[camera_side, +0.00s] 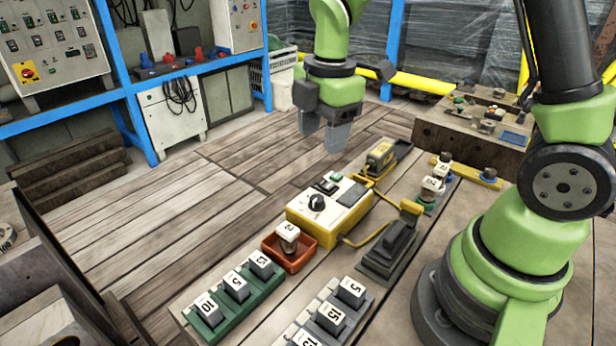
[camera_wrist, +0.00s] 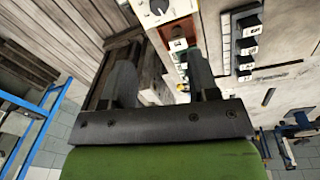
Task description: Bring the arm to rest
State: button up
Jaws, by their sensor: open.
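My gripper (camera_side: 325,135) hangs in the air near the top middle of the side view, pointing down, beyond the yellow-and-white control box (camera_side: 330,210). Its two grey fingers are apart with nothing between them. In the wrist view the fingers (camera_wrist: 160,80) reach up from the dark gripper body, also apart and empty. My arm is raised and bent, with its base at the right of the side view.
An orange-red tray (camera_side: 270,252) holds a numbered white block (camera_side: 288,234). A green rack (camera_side: 215,325) and a grey rack (camera_side: 360,306) hold more numbered blocks. A black stand (camera_side: 388,252) is beside the control box. Bare planks (camera_side: 200,215) lie to the left.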

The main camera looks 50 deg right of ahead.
jog(key=s+a+r+m+t+y, duration=0.1)
jog(key=s+r+m+t, duration=0.2)
jog(key=s+r+m, duration=0.3)
jog(key=s+a+r+m+t, duration=0.2)
jog(key=s+r+m, duration=0.4)
jog(key=m, duration=0.7)
jog(key=shift+s+t+y, duration=0.4)
jog(key=shift+s+t, duration=0.3)
jog(key=shift+s, duration=0.7)
jog(key=shift+a+r, duration=0.1)
